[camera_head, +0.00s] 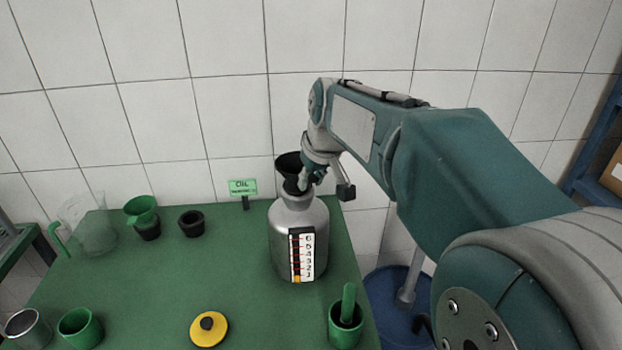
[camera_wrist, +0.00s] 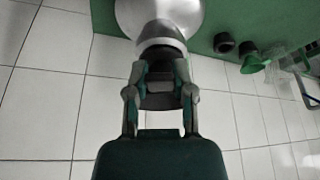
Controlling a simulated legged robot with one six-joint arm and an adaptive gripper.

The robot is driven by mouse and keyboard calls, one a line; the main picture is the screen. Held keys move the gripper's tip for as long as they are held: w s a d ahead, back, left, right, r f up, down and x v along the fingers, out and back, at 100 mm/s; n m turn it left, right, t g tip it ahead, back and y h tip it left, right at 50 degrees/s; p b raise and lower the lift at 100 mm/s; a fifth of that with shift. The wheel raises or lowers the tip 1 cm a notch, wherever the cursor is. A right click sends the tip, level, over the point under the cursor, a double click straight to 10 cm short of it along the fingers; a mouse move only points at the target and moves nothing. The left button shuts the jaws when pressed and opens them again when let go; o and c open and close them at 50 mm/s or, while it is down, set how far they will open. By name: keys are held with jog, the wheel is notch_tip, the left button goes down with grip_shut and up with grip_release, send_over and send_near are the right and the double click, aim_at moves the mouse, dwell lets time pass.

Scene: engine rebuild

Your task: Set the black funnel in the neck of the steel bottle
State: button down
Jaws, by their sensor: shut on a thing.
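The black funnel (camera_head: 288,165) is upright, wide mouth up, at the top of the steel bottle (camera_head: 285,235). Its lower part meets the bottle's neck in the picture; I cannot tell how far its spout is inside. My gripper (camera_head: 305,184) is shut on the funnel from the right side, just above the bottle's shoulder. In the wrist view my gripper (camera_wrist: 160,80) has its fingers on either side of the dark funnel, and the bottle (camera_wrist: 160,14) shows beyond. The fingers partly hide the funnel and neck. The bottle stands upright with a numbered level strip on its front.
The green table (camera_head: 150,285) also holds an oil sign (camera_head: 243,187), a green funnel (camera_head: 141,209) on a dark holder, a black ring (camera_head: 192,223), a clear jug (camera_head: 88,225), a yellow lid (camera_head: 209,329) and a green cup (camera_head: 346,325). A tiled wall is behind.

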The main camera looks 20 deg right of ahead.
jog(key=shift+f, duration=0.55)
jog(key=c, duration=0.8)
grip_release()
jog(key=shift+o, duration=0.2)
jog(key=shift+r, duration=0.1)
jog(key=v, duration=1.1)
jog(key=shift+s, duration=0.1)
jog(key=s+a+f+m+t, duration=0.1)
jog(key=s+a+f+m, duration=0.1)
jog(key=s+f, duration=1.3)
jog(key=s, duration=0.4)
jog(key=shift+a+h, duration=0.35)
jog(key=shift+h, duration=0.05)
